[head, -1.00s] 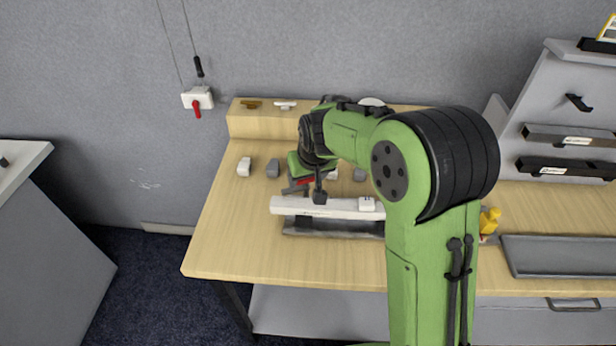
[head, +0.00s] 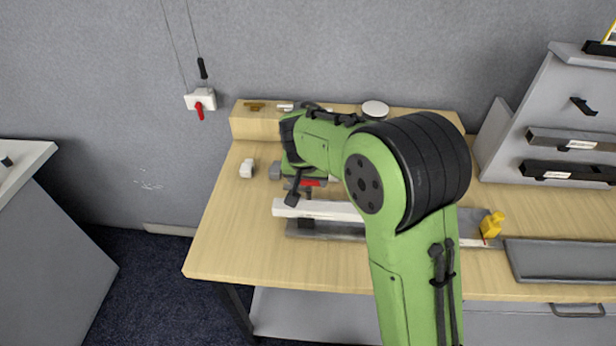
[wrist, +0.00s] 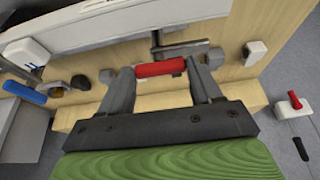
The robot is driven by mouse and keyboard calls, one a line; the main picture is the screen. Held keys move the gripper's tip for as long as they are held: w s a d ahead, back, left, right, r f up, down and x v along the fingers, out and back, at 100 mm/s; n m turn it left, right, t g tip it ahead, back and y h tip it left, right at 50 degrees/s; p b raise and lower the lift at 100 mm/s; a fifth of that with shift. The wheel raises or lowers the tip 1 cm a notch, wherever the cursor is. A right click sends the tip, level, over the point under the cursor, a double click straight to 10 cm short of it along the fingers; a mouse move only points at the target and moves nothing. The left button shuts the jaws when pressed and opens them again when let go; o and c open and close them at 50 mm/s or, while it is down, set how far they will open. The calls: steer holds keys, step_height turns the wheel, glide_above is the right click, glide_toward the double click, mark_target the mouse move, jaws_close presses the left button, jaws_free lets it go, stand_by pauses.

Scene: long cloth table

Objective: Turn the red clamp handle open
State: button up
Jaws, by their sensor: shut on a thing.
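The red clamp handle (wrist: 160,68) lies between the two fingers of my gripper (wrist: 162,72) in the wrist view. The fingers are shut on it, one at each end of the visible red part. A dark metal clamp part (wrist: 180,48) sits just beyond the handle. In the head view a piece of the red handle (head: 312,183) shows beneath my wrist. My arm hides most of the clamp there, and my fingertips are not clear. A long white bar (head: 340,208) lies in front of the handle on a grey base (head: 300,233).
A white block (head: 247,168) stands on the wooden table (head: 225,225) to the left. A blue handle (wrist: 25,92) shows in the wrist view. A red-knobbed switch (head: 200,103) hangs on the wall.

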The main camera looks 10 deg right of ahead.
steer(key=o, duration=1.1)
steer(key=shift+c, duration=0.2)
steer(key=shift+r, duration=0.1)
steer(key=p+v, duration=0.3)
steer(key=v, duration=1.2)
steer(key=shift+r, duration=0.25)
steer(key=shift+s, duration=0.15)
steer(key=s+d+r+n, duration=0.1)
steer(key=s+d+r, duration=0.2)
steer(key=s+d, duration=0.6)
steer(key=s+d+f, duration=0.1)
steer(key=s+f, duration=0.1)
steer(key=s, duration=0.5)
steer(key=s+d+f+n+t+y, duration=0.1)
steer(key=s+f, duration=0.1)
steer(key=s, duration=0.5)
steer(key=shift+s, duration=0.25)
